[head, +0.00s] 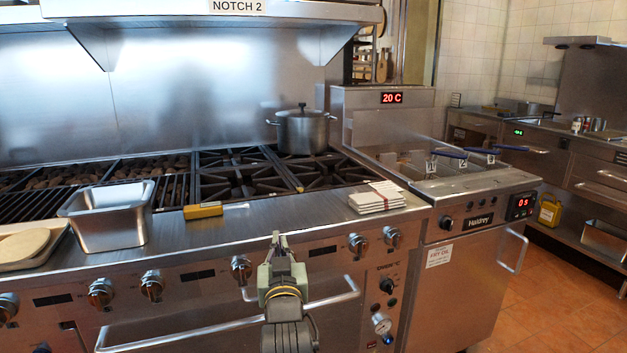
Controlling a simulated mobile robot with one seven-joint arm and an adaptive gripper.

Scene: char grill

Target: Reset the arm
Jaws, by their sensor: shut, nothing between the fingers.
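My gripper (279,238) is in the head view at the lower middle, at the end of my arm, which rises from the bottom edge. Its fingers point up and are closed together with nothing between them. It is in front of the range's front edge, and the lower arm overlaps the oven door handle (335,297) in the picture. I cannot tell whether anything touches it.
A lidded pot (302,130) stands on the back burners. A fryer (470,230) is at right. Open tiled floor (560,310) lies at lower right.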

